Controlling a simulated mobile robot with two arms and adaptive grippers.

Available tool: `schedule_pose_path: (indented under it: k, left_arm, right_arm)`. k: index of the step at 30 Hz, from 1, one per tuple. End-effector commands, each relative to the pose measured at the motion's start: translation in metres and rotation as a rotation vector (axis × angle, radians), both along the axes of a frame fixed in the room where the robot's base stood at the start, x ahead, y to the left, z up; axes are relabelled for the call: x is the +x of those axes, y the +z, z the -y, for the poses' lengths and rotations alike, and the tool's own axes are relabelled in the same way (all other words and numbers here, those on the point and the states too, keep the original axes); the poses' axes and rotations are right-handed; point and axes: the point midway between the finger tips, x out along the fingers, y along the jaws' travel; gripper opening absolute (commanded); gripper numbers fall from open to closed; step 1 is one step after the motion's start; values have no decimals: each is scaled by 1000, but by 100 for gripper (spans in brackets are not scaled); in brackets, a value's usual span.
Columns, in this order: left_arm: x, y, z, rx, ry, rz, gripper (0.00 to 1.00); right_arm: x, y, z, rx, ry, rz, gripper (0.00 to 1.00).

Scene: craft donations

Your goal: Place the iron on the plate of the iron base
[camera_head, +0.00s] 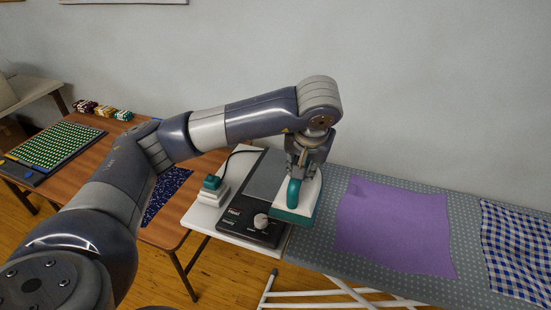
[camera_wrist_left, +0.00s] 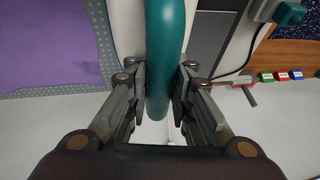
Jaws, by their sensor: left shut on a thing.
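The iron (camera_head: 294,194), white with a teal handle and teal lower edge, is held by my left gripper (camera_head: 299,170). In the left wrist view the teal handle (camera_wrist_left: 164,50) stands between the two fingers of my left gripper (camera_wrist_left: 160,95), which are shut on it. The iron base (camera_head: 246,224) is a dark unit with a white knob, on the white stand left of the ironing board. Its grey plate (camera_head: 263,176) is partly hidden by the iron and gripper. The iron overlaps the base's right side in the head view; whether they touch I cannot tell. My right gripper is not in view.
The patterned ironing board (camera_head: 330,252) extends to the right, carrying a purple cloth (camera_head: 395,228) and a blue checked cloth (camera_head: 518,250). A small teal-and-white item (camera_head: 212,184) stands left of the base. A wooden table (camera_head: 112,160) with craft items is at the left.

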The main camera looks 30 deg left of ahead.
Motion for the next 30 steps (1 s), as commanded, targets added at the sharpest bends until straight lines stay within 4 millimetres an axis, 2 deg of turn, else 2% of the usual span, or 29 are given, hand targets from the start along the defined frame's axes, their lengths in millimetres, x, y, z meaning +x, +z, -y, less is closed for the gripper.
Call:
schedule_pose_path:
  k: [1, 15, 18, 21, 26, 30]
  left_arm:
    - [5, 5, -10, 1, 10, 6, 0]
    - [56, -4, -97, 1, 7, 4, 0]
    - [64, -6, -110, 1, 5, 6, 0]
    - [70, -7, -119, 1, 4, 8, 0]
    - [73, -12, -124, 2, 1, 7, 0]
    - [72, -26, -124, 1, 1, 3, 0]
  right_arm:
    - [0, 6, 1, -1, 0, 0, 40]
    - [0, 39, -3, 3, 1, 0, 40]
    - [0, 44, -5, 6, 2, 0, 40]
    - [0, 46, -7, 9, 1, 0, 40]
    - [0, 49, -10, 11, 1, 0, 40]
    - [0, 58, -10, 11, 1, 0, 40]
